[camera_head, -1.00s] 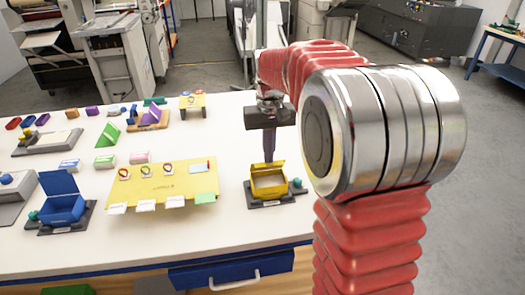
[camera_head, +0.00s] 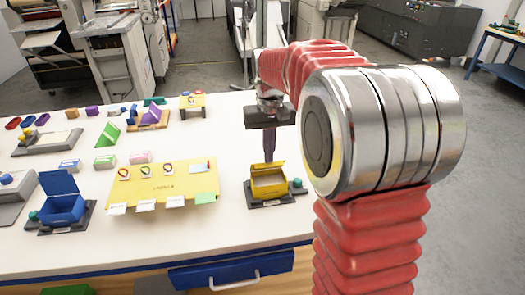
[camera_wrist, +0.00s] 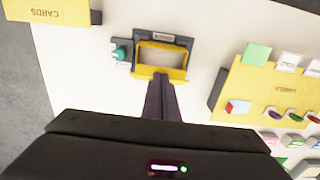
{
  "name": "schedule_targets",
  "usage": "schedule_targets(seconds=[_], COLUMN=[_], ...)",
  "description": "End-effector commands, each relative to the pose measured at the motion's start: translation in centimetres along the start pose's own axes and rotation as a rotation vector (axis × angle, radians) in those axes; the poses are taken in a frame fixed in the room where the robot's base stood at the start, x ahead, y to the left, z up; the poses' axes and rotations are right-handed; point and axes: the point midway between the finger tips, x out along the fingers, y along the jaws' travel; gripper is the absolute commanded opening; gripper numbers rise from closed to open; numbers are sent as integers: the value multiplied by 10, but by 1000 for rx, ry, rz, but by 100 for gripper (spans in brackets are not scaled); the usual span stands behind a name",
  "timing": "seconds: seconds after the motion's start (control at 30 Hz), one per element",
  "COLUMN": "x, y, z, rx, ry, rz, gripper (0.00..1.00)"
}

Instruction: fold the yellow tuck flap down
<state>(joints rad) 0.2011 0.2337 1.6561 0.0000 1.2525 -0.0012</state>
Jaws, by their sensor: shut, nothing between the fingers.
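The yellow box (camera_head: 268,188) sits in a dark holder near the right side of the white table. Its yellow tuck flap (camera_head: 268,166) stands raised and tilted along the far edge. In the wrist view the flap (camera_wrist: 160,73) is a yellow band beside the box's pale opening (camera_wrist: 162,56). My gripper (camera_head: 269,158) points down just behind the flap, its fingers shut and empty. In the wrist view the fingertips (camera_wrist: 160,78) reach the flap's edge; I cannot tell whether they touch it.
A teal knob (camera_head: 298,183) is at the holder's right. A yellow card mat (camera_head: 160,190) lies to the left. A blue box (camera_head: 62,208) with a raised flap stands farther left. Bare white table separates the mat and the yellow box.

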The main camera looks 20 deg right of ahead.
Motion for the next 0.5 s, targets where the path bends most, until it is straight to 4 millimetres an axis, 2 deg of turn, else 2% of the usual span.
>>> schedule_targets(seconds=[0.5], x=[-17], y=[0], z=[0], rx=[0], ry=[0], rz=[0], gripper=[0])
